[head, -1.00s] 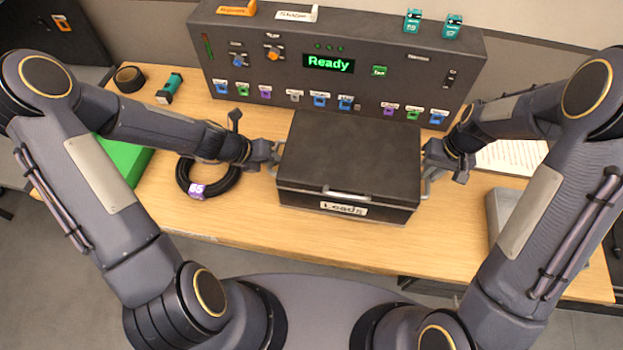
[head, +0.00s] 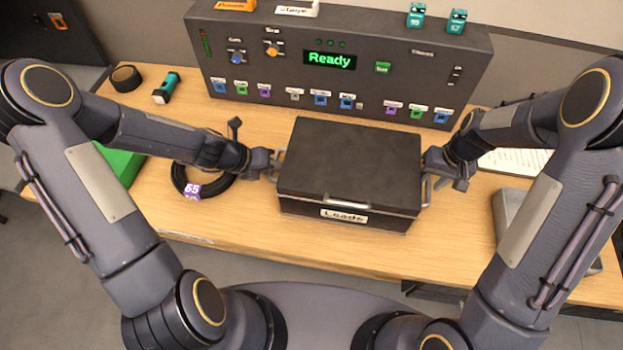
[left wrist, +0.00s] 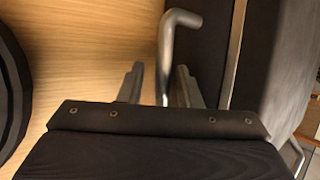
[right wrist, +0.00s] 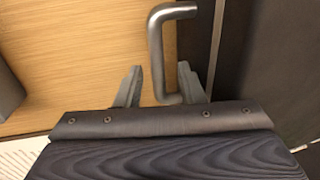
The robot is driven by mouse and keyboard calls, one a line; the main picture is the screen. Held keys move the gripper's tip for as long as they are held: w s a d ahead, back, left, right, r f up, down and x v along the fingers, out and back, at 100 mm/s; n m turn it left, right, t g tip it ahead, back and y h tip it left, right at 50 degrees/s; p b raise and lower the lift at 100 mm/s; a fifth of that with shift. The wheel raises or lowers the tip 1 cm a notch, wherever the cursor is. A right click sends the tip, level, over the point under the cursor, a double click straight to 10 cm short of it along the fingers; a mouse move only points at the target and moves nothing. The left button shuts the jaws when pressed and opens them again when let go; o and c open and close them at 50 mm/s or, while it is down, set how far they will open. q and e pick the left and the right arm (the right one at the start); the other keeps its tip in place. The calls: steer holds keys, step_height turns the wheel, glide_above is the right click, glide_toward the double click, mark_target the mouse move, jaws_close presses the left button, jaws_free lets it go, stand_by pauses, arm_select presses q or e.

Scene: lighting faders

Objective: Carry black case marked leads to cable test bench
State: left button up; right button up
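The black case marked "Leads" (head: 350,160) sits on the wooden table in front of the control panel, its lid shut. It has a metal handle on each side. My left gripper (head: 272,163) is at its left handle. In the left wrist view this handle (left wrist: 165,60) stands between my open fingers, with gaps beside it. My right gripper (head: 432,165) is at the right handle. In the right wrist view that handle (right wrist: 156,50) stands between my open fingers. No label naming a cable test bench is readable.
A dark panel (head: 400,75) reading "Ready" with several coloured faders stands behind the case. A coiled black cable (head: 180,180) lies left, beside a green item (head: 120,165). A tape roll (head: 126,78) and a grey object (head: 508,210) are on the table (head: 250,235).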

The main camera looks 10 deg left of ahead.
arm_select(q)
steer(key=shift+d+r, duration=0.1)
steer(key=shift+r, duration=0.1)
arm_select(e)
steer(key=shift+d+r, duration=0.1)
steer(key=shift+r, duration=0.15)
arm_select(q)
steer(key=v, duration=1.1)
steer(key=shift+a+r, duration=0.15)
steer(key=shift+a, duration=0.25)
arm_select(e)
step_height(320, 180, up, 11)
steer(key=d, duration=0.2)
steer(key=shift+r, duration=0.2)
arm_select(q)
steer(key=shift+s, duration=0.1)
